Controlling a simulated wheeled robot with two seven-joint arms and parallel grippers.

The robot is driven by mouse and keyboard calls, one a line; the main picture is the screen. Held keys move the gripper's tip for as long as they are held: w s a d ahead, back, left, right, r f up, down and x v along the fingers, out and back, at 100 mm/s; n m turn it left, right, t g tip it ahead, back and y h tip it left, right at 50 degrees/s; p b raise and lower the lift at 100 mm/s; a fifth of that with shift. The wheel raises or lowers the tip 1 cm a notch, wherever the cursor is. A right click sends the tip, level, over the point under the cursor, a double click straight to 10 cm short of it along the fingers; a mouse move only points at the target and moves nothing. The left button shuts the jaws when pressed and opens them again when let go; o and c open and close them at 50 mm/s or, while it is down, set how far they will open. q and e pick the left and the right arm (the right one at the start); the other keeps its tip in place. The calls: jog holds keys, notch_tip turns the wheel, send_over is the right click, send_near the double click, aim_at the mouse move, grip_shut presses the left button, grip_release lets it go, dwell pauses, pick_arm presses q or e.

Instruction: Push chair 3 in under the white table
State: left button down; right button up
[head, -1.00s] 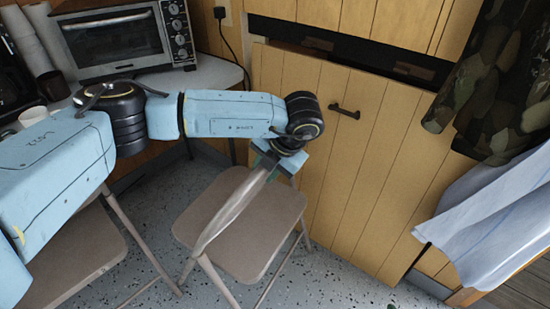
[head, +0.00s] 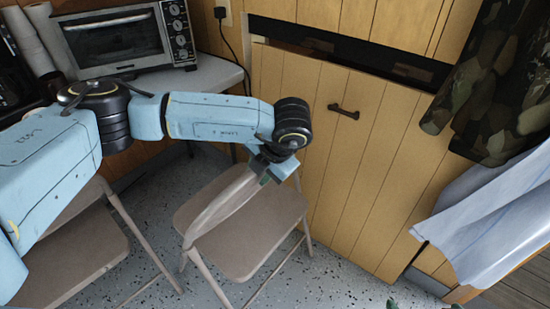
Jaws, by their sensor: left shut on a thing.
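A brown folding chair (head: 262,232) stands on the floor in the middle of the head view. I take it for chair 3, though no number shows. Its backrest (head: 218,208) is seen nearly edge-on from above, over the seat. My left gripper (head: 265,175) is shut on the right end of that backrest. The white table (head: 215,76) is at the upper left, behind my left arm, with only part of its top and edge showing. The chair stands in front of it and to the right. Small dark green bits at the bottom edge may be my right gripper (head: 420,305).
A second brown chair (head: 78,255) stands at the left, partly behind my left arm. A toaster oven (head: 122,40) and paper rolls (head: 38,30) are on the table. Wooden cabinet doors (head: 335,165) stand close behind the chair. Cloths hang at the right. Speckled floor is clear right of the chair.

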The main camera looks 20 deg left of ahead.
pick_arm(q)
jog(key=shift+w+f+b, duration=0.25)
jog(key=shift+b, duration=0.3)
dwell(0.4)
jog(key=c, duration=1.5)
grip_release()
jog(key=o, duration=0.5)
jog(key=shift+s, duration=0.2)
jog(key=shift+c, duration=0.2)
jog(key=shift+o, duration=0.2)
jog(key=shift+s+d+f, duration=0.1)
jog(key=shift+s+f, duration=0.15)
jog(key=shift+f, duration=0.25)
jog(key=p+v, duration=0.3)
jog(key=v, duration=1.1)
jog(key=shift+w, duration=0.2)
